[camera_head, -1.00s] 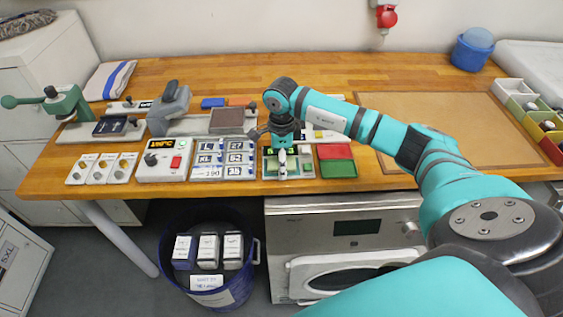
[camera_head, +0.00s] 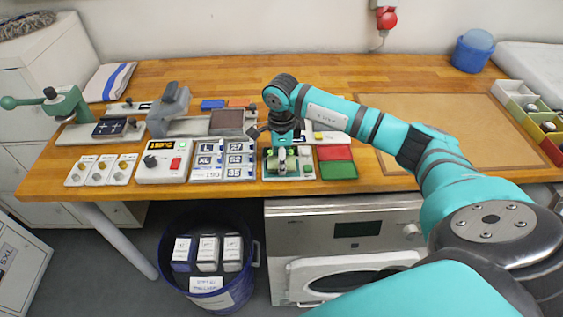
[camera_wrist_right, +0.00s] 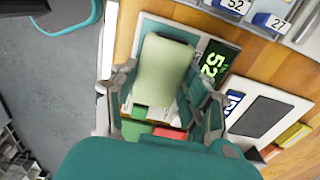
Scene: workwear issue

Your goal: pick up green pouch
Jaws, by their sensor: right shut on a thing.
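A pale green pouch (camera_wrist_right: 160,68) lies between the fingers of my right gripper (camera_wrist_right: 163,100) in the right wrist view, and the gripper is shut on it. In the head view, my right gripper (camera_head: 288,162) is low over a light tray (camera_head: 268,174) near the table's front edge. Only a small pale part of the pouch shows there between the fingers. I cannot tell whether the pouch touches the tray. My left gripper is not in view.
A red and green panel (camera_head: 337,162) lies just right of the tray. Numbered label plates (camera_head: 238,158) and a control box with a red button (camera_head: 163,165) stand to the left. A brown mat (camera_head: 450,120) lies on the right. A blue bin (camera_head: 212,292) stands below.

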